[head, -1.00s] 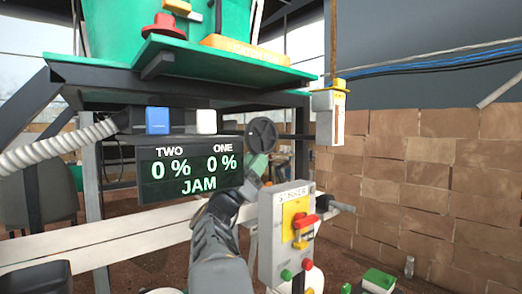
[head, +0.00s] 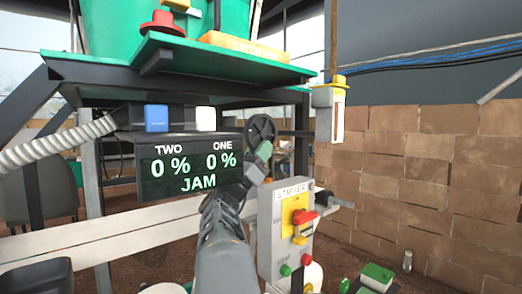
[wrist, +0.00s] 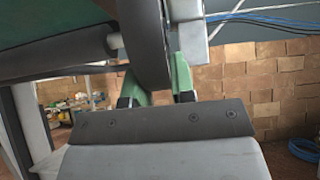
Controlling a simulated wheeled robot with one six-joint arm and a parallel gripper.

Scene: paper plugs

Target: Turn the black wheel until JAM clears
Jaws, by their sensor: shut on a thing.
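The black wheel (head: 261,129) is a dark spoked disc to the right of the display (head: 190,168), under the green platform. The display reads TWO 0 %, ONE 0 % and JAM in green. My gripper (head: 264,150) is at the lower edge of the wheel. In the wrist view the wheel's dark rim (wrist: 147,40) passes between the green fingers of my gripper (wrist: 162,80), which are shut on it. The far side of the wheel is hidden in the wrist view.
A grey control box (head: 280,245) with a red and yellow switch stands right of my arm. A hanging yellow-topped box (head: 328,115) is near the wheel's right. Blue (head: 157,118) and white (head: 205,119) blocks sit above the display. A brick wall (head: 430,190) stands behind.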

